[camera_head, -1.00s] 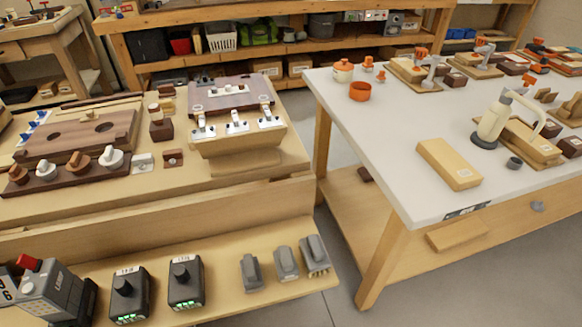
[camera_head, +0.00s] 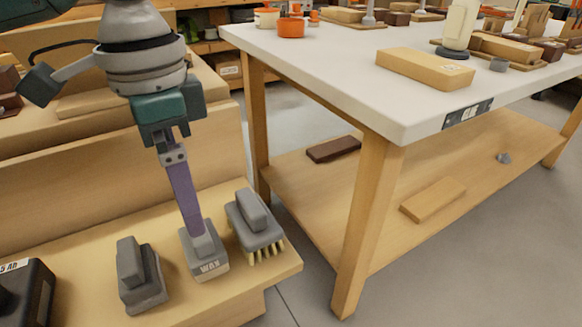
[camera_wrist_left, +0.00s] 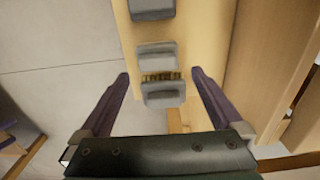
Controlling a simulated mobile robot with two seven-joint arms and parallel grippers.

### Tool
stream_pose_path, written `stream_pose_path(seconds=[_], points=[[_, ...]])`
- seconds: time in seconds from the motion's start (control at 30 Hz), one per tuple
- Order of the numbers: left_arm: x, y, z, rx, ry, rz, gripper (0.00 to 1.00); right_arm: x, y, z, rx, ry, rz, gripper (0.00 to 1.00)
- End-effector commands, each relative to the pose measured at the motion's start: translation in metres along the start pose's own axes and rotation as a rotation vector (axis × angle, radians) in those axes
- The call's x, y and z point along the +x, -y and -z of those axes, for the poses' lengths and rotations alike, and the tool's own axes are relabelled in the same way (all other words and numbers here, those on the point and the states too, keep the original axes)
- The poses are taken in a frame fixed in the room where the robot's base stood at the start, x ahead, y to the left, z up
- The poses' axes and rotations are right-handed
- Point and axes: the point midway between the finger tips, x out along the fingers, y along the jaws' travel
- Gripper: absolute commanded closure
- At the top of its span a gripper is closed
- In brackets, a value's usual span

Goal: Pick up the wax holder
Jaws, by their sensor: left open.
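The wax holder (camera_head: 209,262) is a grey block with an upright grip and the word WAX on its front. It stands on the low wooden shelf between a plain grey block and a grey brush. My left gripper (camera_head: 188,215) points down at it in the head view, and its purple finger overlaps the holder's grip, partly hiding it. In the left wrist view, the open fingers (camera_wrist_left: 160,76) are wide apart with a grey piece (camera_wrist_left: 163,95) showing between them. I cannot tell for sure which piece that is. My right gripper is out of view.
The grey brush (camera_head: 256,225) with yellow bristles stands close on the right, near the shelf end. The plain grey block (camera_head: 140,275) stands on the left. A white-topped table (camera_head: 330,70) is to the right, with open floor between.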

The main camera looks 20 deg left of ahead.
Motion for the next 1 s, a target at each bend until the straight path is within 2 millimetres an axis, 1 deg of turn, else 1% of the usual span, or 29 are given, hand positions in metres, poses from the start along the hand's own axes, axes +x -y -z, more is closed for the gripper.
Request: stream_pose_path(seconds=[0.2, 0.3, 0.43, 0.6, 0.7, 0.93, 0.97, 1.0], points=[[0.033, 0.0, -0.001, -0.001, 0.003, -0.002, 0.0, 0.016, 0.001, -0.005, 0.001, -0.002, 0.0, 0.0], [0.045, 0.0, 0.0, -0.001, 0.002, 0.0, 0.0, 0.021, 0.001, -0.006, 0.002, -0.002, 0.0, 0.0], [0.055, -0.001, 0.001, 0.0, 0.001, 0.0, 0.0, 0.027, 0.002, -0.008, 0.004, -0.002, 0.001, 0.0], [0.084, -0.003, 0.002, 0.001, 0.002, -0.001, 0.0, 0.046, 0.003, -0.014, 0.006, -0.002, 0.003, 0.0], [0.095, -0.003, 0.002, 0.001, 0.0, 0.0, 0.0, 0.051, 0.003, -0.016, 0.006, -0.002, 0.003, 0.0], [0.095, -0.003, 0.002, 0.001, -0.001, 0.001, 0.0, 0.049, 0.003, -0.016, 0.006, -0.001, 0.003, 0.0], [0.095, -0.003, 0.002, 0.001, -0.001, 0.001, 0.02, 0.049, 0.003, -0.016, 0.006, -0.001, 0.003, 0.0], [0.095, -0.003, 0.002, 0.001, -0.001, 0.001, 0.07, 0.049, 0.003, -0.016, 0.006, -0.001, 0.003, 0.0]])
